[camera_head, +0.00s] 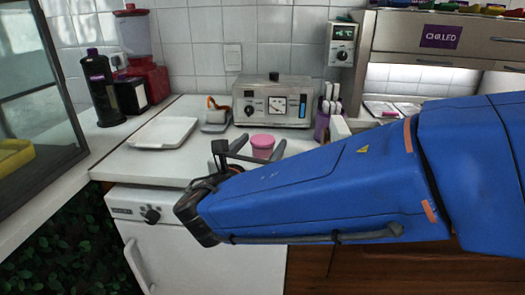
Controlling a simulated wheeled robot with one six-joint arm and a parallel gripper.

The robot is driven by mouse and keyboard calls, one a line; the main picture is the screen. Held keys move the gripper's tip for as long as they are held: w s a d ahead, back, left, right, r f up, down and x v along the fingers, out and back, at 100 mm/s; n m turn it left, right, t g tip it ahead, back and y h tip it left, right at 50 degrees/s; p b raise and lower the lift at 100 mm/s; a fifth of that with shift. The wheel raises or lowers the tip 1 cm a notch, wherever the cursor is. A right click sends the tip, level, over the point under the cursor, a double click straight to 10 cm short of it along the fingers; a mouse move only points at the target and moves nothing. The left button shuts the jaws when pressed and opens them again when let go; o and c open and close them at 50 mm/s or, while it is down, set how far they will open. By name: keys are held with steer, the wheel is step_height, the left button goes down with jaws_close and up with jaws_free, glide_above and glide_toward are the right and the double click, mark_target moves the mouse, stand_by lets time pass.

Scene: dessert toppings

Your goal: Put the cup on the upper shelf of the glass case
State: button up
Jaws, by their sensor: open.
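A small pink cup (262,142) stands upright on the white counter, in front of a silver appliance. My gripper (247,154) is open, its fingers spread near the cup. One finger shows left of the cup and the other at its right. The cup's lower part is partly hidden by the gripper, and I cannot tell whether they touch. The glass case (78,118) stands at the left edge, dark-framed and only partly in view. A yellow item (14,156) lies low inside it.
A white tray (163,132) and a small scale-like device (216,121) lie left of the cup. The silver appliance (272,101) stands behind it. A purple holder (322,124) is to its right. A dark bottle (103,92) and red blender (150,76) stand back left.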

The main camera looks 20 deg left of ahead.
steer(key=shift+w+a+r, duration=0.1)
steer(key=shift+w+a, duration=0.05)
steer(key=shift+w, duration=2.65)
steer(key=c, duration=1.3)
steer(key=shift+r, duration=0.1)
